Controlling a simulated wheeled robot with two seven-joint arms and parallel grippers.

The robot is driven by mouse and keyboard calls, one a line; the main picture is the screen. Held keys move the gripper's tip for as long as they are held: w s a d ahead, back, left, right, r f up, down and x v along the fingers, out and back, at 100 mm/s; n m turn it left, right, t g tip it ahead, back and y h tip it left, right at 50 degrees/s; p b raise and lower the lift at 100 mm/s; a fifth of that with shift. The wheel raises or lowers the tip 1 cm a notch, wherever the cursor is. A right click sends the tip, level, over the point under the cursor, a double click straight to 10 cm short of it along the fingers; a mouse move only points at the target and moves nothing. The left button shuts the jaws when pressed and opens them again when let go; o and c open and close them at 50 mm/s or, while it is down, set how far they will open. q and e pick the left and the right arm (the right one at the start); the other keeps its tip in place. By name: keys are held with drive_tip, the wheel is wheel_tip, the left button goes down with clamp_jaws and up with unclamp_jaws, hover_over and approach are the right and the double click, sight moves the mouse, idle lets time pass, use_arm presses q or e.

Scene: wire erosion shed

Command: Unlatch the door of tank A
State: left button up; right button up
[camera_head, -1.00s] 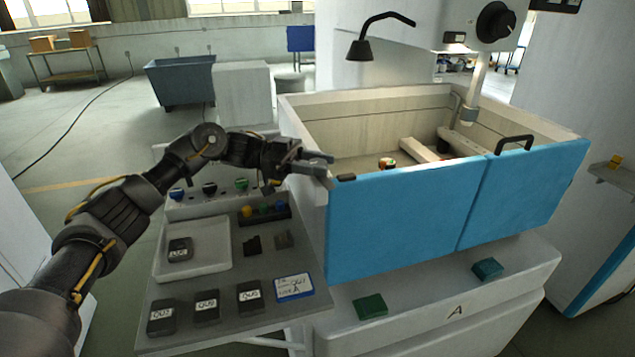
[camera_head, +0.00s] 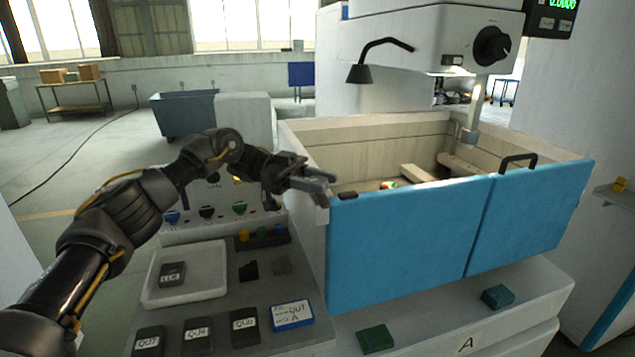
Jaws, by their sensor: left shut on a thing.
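Tank A (camera_head: 375,128) is a pale open-topped tank with a blue two-panel door (camera_head: 400,235) across its front. A small dark latch piece (camera_head: 347,195) sits on the door's top edge at the left corner. A black handle (camera_head: 517,160) stands on top of the right panel. My left gripper (camera_head: 328,187) is at that left corner, shut on the latch; its fingers hide most of the gripped part. The door panels stand in line, closed against the tank front. My right gripper is out of view.
Left of the tank, a grey bench (camera_head: 262,345) holds a white tray (camera_head: 222,285), several labelled dark blocks and a blue-edged card (camera_head: 292,315). A green block (camera_head: 375,339) and a teal block (camera_head: 497,296) lie on the ledge below the door. A lamp (camera_head: 359,73) overhangs the tank.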

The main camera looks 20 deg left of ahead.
use_arm(q)
drive_tip(key=o, duration=1)
drive_tip(key=shift+d, duration=0.1)
drive_tip(key=shift+c, duration=0.2)
drive_tip(key=shift+w+a+f+b, duration=0.2)
drive_tip(key=shift+a+b, duration=0.1)
drive_tip(key=shift+a, duration=0.35)
drive_tip(key=b+v, duration=0.2)
drive_tip(key=v, duration=0.7)
drive_tip(key=shift+a+r, duration=0.15)
drive_tip(key=shift+a, duration=0.1)
